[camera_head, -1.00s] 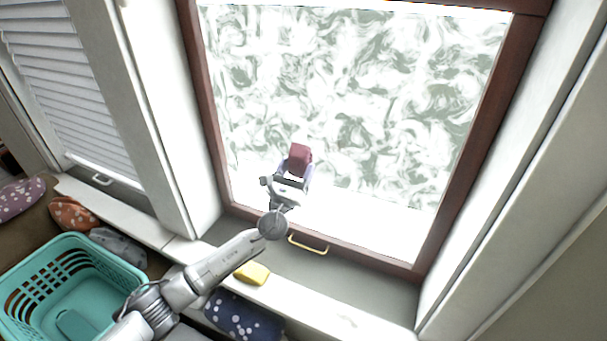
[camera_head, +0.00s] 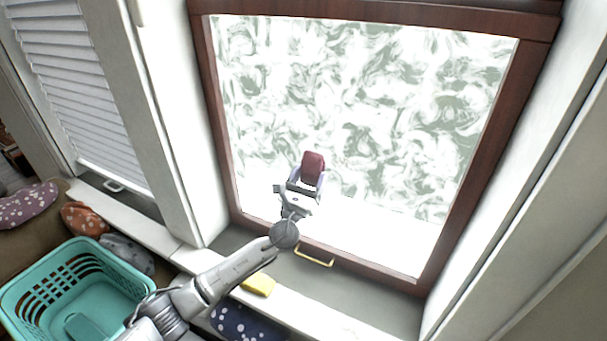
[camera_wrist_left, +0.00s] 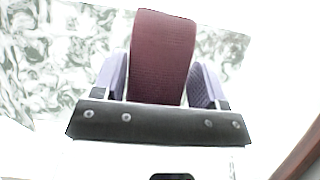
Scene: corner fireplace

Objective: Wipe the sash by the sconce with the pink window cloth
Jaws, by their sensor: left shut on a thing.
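The pink window cloth (camera_head: 313,167), a dark rosy folded pad, is gripped between the lilac fingers of my left gripper (camera_head: 306,182). The cloth also shows upright between the fingers in the left wrist view (camera_wrist_left: 162,58). The gripper is in front of the lower left part of the sash, a window in a red-brown frame (camera_head: 483,150). Its pane (camera_head: 370,100) has grey-green and white swirled smears over the upper and middle area; a band along the bottom is plain white. I cannot tell if the cloth touches the glass. No sconce shows. My right gripper is not in view.
A brass handle (camera_head: 314,257) sits on the bottom rail. On the sill ledge lies a yellow block (camera_head: 259,284). A teal basket (camera_head: 73,262) stands lower left, near spotted cushions (camera_head: 28,206) and a navy dotted cloth (camera_head: 240,322). Pale side walls flank the window.

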